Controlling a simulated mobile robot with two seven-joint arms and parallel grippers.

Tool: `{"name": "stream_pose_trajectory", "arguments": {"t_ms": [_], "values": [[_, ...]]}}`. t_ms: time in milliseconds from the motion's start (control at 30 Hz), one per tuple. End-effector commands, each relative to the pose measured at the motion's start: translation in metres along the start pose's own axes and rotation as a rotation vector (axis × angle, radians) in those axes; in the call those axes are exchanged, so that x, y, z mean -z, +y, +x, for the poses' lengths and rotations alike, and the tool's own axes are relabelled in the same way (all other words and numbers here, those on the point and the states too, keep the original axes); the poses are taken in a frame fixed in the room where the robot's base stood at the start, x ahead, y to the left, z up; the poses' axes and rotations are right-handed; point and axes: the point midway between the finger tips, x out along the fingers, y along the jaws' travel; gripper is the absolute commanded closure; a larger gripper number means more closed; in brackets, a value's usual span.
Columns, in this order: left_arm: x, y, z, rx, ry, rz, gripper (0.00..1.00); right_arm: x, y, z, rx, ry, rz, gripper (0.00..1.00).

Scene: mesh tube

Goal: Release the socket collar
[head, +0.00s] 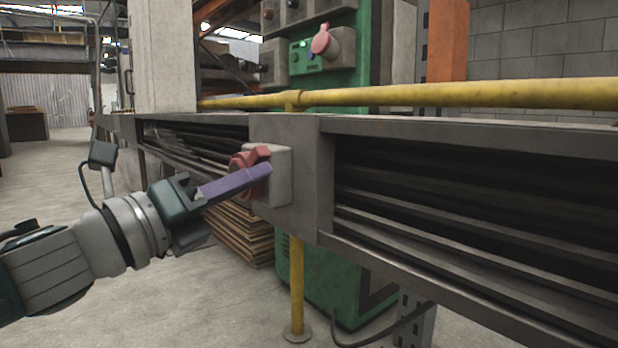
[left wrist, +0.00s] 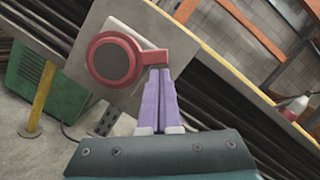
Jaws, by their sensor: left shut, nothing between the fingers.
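The socket is a light grey box (head: 280,178) on a grey metal post plate. Its red collar (head: 240,161) faces left, and in the left wrist view the collar (left wrist: 103,63) is a ring around a dark round centre with a lever tab (left wrist: 158,56) pointing right. My left gripper (head: 268,170) is shut, with its purple fingers together and nothing between them. In the left wrist view the fingertips (left wrist: 160,71) are at the lower edge of the tab, seemingly against it; contact is not certain. My right gripper is not in view.
A grey rail with dark slatted openings (head: 450,190) runs to both sides of the socket. A yellow pipe (head: 430,94) runs above it, and a yellow post (head: 297,290) stands below. A green machine (head: 345,290) is behind. Open floor lies at left.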

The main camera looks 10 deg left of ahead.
Motion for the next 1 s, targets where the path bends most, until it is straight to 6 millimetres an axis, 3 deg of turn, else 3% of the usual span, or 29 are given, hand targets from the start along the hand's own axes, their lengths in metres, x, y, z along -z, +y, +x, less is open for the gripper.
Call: {"name": "stream_pose_trajectory", "arguments": {"t_ms": [1000], "values": [[-0.007,-0.004,0.002,-0.031,0.001,-0.124,1.00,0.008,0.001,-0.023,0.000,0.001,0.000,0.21]]}}
